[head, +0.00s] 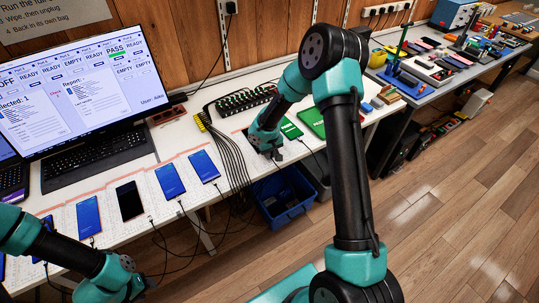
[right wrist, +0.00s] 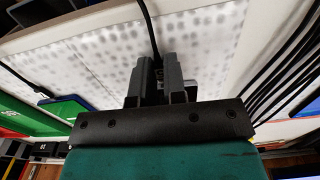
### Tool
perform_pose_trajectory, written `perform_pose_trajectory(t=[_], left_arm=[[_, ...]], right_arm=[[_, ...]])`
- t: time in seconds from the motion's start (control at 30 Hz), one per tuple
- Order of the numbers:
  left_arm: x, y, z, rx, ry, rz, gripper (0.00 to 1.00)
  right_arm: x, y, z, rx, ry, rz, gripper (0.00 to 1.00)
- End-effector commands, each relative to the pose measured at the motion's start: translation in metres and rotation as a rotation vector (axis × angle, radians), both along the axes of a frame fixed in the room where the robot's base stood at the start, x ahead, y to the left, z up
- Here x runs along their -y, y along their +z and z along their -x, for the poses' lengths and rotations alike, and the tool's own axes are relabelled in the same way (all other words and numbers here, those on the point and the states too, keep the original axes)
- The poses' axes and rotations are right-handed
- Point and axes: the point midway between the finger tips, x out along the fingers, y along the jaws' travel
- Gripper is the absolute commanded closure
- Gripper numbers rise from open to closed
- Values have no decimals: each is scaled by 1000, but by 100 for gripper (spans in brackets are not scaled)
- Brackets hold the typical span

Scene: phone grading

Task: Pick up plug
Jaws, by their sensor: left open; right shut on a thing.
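My right gripper (head: 276,155) is low over the white bench, right of the fan of black cables. In the right wrist view its two dark fingers (right wrist: 160,84) are shut on a small dark plug (right wrist: 159,67). A black cable (right wrist: 147,25) runs from the plug across the white dotted surface. The fingers hide most of the plug. My left gripper (head: 138,287) is at the lower left, in front of the bench; its fingers are hardly visible and I see nothing held. Blue phones (head: 170,180) and a black phone (head: 130,201) lie on the bench with cables at their lower ends.
A green tray (head: 311,122) lies right of my right gripper. A multi-port hub (head: 244,101) stands behind it. Black cables (head: 232,155) hang over the bench's front edge. A blue bin (head: 284,204) is below. A monitor (head: 85,82) and keyboard (head: 97,158) stand at the left.

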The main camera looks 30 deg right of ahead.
Motion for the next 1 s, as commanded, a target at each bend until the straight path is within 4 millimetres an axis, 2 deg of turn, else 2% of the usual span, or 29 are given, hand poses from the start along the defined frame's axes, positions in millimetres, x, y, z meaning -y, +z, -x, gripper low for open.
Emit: perform_pose_trajectory(t=[0.37, 0.67, 1.0], left_arm=[[0, 0, 0, 0, 0, 0, 59], [0, 0, 0, 0, 0, 0, 59], [0, 0, 0, 0, 0, 0, 59]], right_arm=[[0, 41, -1, 4, -1, 3, 100], [-26, 42, 44, -1, 3, 2, 100], [-65, 49, 107, 0, 3, 2, 100]])
